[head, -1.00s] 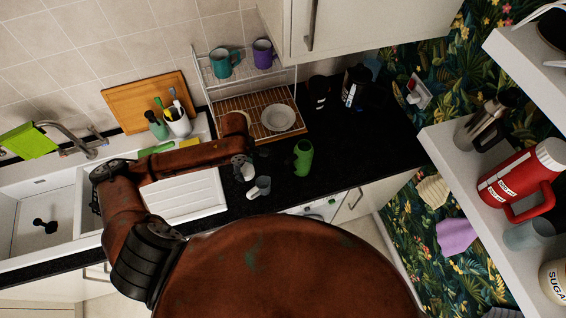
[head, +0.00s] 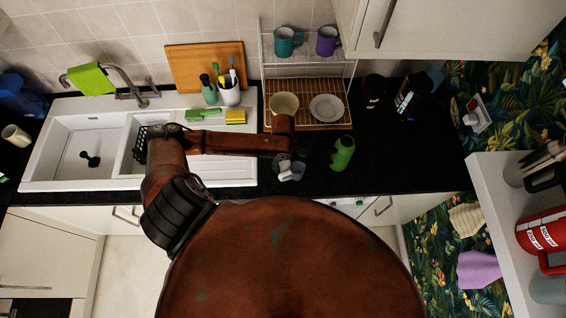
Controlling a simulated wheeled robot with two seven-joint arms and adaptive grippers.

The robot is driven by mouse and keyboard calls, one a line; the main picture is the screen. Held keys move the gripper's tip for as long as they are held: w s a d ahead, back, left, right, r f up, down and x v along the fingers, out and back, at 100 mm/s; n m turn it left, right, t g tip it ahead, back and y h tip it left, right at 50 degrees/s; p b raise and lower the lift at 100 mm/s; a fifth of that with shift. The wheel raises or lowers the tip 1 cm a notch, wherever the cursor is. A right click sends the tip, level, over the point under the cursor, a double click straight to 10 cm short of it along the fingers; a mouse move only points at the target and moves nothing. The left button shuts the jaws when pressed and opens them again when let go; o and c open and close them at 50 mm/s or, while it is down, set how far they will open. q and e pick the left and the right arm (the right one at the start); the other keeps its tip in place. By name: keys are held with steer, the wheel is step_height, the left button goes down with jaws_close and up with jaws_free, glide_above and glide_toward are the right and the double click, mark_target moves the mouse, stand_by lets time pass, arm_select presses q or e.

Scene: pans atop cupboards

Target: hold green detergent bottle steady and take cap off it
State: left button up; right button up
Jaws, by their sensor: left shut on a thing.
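The green detergent bottle (head: 342,154) is on the dark counter, right of the sink and in front of the dish rack. It looks slightly tilted in the picture. My left arm reaches in from the left, and its silver wrist parts end just left of the bottle. My left gripper (head: 329,160) is dark against the black counter, so its fingers are hard to make out. It is at the bottle's left side and shut on it. The cap cannot be told apart from the bottle at this size. My right gripper is not in view.
A dish rack (head: 265,75) holds a teal mug (head: 285,42), a purple mug (head: 327,41) and a white plate (head: 327,108). The white sink (head: 60,125) is at left. Dark items (head: 410,97) stand at the counter's right. Shelves (head: 485,190) are at far right.

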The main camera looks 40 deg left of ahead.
mark_target(283, 163)
arm_select(q)
steer(key=o, duration=0.9)
steer(key=shift+f, duration=0.1)
steer(key=shift+c, duration=0.2)
steer(key=o, duration=0.4)
steer(key=shift+o, duration=0.2)
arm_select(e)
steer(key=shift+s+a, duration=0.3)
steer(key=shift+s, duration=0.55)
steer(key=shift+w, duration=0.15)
arm_select(q)
steer(key=shift+r, duration=0.25)
step_height(283, 163, up, 12)
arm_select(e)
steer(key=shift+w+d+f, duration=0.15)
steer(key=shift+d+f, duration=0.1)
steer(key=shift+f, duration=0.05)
arm_select(q)
steer(key=shift+f, duration=0.15)
